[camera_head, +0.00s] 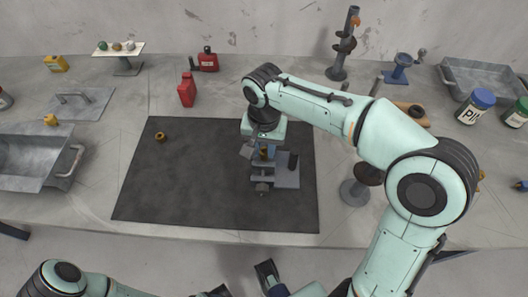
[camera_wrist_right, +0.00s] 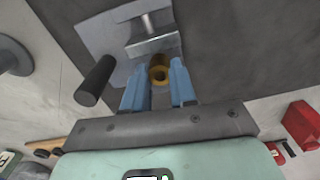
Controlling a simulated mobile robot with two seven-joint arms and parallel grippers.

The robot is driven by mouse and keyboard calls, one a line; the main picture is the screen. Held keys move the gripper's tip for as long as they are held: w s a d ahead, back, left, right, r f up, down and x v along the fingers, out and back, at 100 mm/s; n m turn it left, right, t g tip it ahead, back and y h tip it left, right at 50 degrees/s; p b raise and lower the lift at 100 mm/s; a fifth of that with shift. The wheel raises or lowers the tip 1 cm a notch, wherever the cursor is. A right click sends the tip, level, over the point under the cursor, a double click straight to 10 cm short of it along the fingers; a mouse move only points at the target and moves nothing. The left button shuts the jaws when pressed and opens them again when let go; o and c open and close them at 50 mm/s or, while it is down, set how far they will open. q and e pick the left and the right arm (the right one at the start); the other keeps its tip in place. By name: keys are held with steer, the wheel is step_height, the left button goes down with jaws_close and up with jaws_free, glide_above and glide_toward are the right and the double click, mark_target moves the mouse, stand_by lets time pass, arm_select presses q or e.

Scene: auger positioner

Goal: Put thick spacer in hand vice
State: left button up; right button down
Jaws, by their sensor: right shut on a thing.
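The hand vice (camera_head: 287,181) is a grey metal tool with a flat plate and a black handle, on the right part of the dark mat. It also shows in the right wrist view (camera_wrist_right: 152,46). My right gripper (camera_wrist_right: 160,92) points down at the vice and is shut on a brass-coloured ring spacer (camera_wrist_right: 160,73). The spacer is close beside the vice's jaw block; I cannot tell if they touch. In the head view my right gripper (camera_head: 264,152) partly hides the spacer and vice. Parts of my left arm show at the bottom edge; its finger opening is unclear.
Another small brass ring (camera_head: 160,137) lies on the dark mat (camera_head: 200,200), whose left and middle parts are otherwise clear. Red bottles (camera_head: 187,90) stand behind it. A metal tray (camera_head: 30,165) is at left. A dark auger stand (camera_head: 343,45) and jars (camera_head: 475,106) are at right.

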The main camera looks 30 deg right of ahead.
mark_target(264, 151)
steer(key=shift+f, duration=1.1)
steer(key=shift+f, duration=0.1)
steer(key=c, duration=0.9)
jaws_free()
step_height(264, 151, up, 12)
steer(key=p, duration=0.2)
steer(key=shift+p, duration=0.35)
